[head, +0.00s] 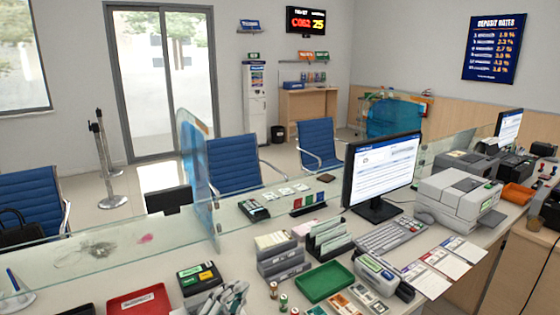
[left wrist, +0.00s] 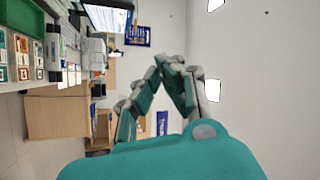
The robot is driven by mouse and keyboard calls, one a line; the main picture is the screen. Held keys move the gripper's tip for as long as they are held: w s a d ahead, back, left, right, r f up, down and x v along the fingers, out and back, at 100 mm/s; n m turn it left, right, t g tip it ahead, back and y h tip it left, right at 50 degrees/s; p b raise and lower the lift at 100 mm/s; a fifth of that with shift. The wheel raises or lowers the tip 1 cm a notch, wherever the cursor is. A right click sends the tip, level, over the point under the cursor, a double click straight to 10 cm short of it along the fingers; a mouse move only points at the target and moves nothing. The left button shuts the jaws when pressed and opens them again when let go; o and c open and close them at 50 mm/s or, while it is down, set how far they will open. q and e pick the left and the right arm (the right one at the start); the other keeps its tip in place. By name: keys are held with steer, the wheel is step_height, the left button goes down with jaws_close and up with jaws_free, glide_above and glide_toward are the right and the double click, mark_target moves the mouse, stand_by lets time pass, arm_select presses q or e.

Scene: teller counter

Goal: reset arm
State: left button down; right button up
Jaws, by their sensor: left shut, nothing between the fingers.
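My left gripper (head: 236,291) shows at the bottom edge of the head view, over the near part of the teller counter (head: 205,262). In the left wrist view the two fingers of my left gripper (left wrist: 168,66) come together at their tips, with nothing between them. The wrist view is turned on its side, with a pale wall behind the fingers. My right gripper is in neither view.
A red tray (head: 139,303) and a card terminal (head: 199,278) stand left of my gripper. Grey file trays (head: 281,262), a green tray (head: 324,282) and small rolls (head: 283,301) stand to its right. A glass screen (head: 200,180) rises beyond.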

arm_select(q)
steer(key=s+a+f+n+g+y, duration=0.4)
steer(key=s+a+f+n+y, duration=0.1)
steer(key=a+f+n+y, duration=0.75)
steer(key=s+f+n+g+h, duration=0.1)
steer(key=s+f+g, duration=0.3)
steer(key=s, duration=0.3)
steer(key=s+f+n+g, duration=0.2)
steer(key=s+f+g, duration=0.1)
steer(key=s+f, duration=0.3)
steer(key=s+f+n+g+h, duration=0.1)
steer(key=s+f+g, duration=0.25)
steer(key=s, duration=0.55)
step_height(320, 180, down, 26)
steer(key=s+g+b, duration=0.1)
steer(key=g, duration=0.1)
steer(key=s+a+f, duration=0.2)
steer(key=s+f, duration=1.4)
steer(key=shift+s+a+f+g+b, duration=0.2)
steer(key=shift+s+a+g+b, duration=0.1)
steer(key=shift+s+g+b, duration=0.1)
